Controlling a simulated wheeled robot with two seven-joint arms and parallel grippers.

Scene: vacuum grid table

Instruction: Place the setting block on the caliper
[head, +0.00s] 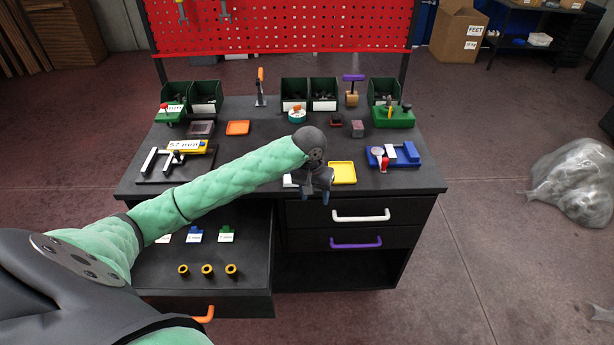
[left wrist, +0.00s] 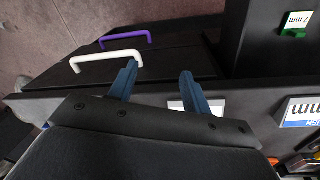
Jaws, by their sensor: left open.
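Several small blocks with white labels stand in the open left drawer (head: 255,250): one blue (head: 195,235), one green (head: 226,235), and a partly hidden one at the left. In the left wrist view, the green one (left wrist: 292,33) reads "7 mm" and the blue-based one (left wrist: 300,115) is cut off. I cannot tell which is the setting block. A dark plate with pale bars and a yellow labelled part (head: 187,146), possibly the caliper, lies at the table's left. My left gripper (head: 316,198) is open and empty at the table's front edge, right of the drawer; its blue fingers show close up (left wrist: 156,72).
Brass-coloured cylinders (head: 207,270) stand in the drawer's front. A yellow tray (head: 342,173) lies behind my left gripper, and a blue fixture (head: 393,155) stands at right. White (head: 361,217) and purple (head: 356,243) handles mark closed drawers. Green bins (head: 207,97) line the back.

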